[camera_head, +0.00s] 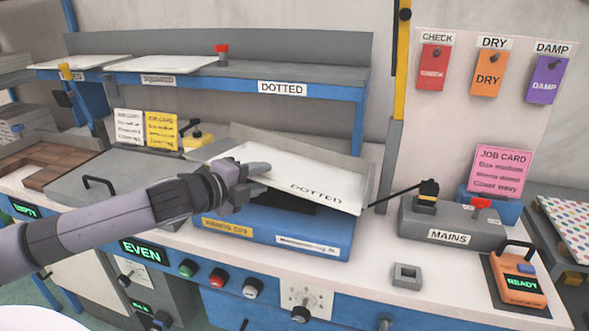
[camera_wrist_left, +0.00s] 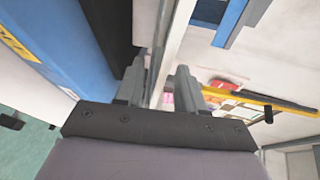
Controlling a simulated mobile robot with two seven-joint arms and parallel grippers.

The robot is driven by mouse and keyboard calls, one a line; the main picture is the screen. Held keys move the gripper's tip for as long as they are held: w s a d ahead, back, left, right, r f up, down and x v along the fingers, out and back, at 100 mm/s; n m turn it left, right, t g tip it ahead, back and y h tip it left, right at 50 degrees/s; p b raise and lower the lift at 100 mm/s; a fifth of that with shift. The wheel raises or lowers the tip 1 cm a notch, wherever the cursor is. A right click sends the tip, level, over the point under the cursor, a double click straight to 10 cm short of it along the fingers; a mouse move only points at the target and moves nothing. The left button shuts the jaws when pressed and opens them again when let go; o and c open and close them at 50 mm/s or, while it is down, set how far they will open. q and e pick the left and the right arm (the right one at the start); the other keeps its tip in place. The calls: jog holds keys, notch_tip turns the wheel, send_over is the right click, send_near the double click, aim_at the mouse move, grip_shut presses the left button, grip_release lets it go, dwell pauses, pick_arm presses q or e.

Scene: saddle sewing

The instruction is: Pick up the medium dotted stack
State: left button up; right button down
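The dotted stack (camera_head: 300,180) is a flat white slab with DOTTED printed along its front edge. It lies tilted above a blue box-like station (camera_head: 290,235), with a dark gap beneath it. My left gripper (camera_head: 262,170) is at the slab's left end, one finger showing on top. In the left wrist view the slab's edge (camera_wrist_left: 168,45) runs between the two fingers (camera_wrist_left: 160,88), which appear closed on it. The slab hides much of the station's top. My right gripper is not in view.
A blue shelf (camera_head: 330,87) with a DOTTED label stands behind, holding white slabs (camera_head: 165,64) on its left. A grey MAINS box (camera_head: 450,232) with a black lever is to the right. A pink job card (camera_head: 500,170) and orange READY device (camera_head: 518,278) are farther right.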

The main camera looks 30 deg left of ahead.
aim_at(294, 171)
pick_arm(q)
jog(key=shift+x, duration=1.5)
grip_shut()
jog(key=shift+r, duration=0.1)
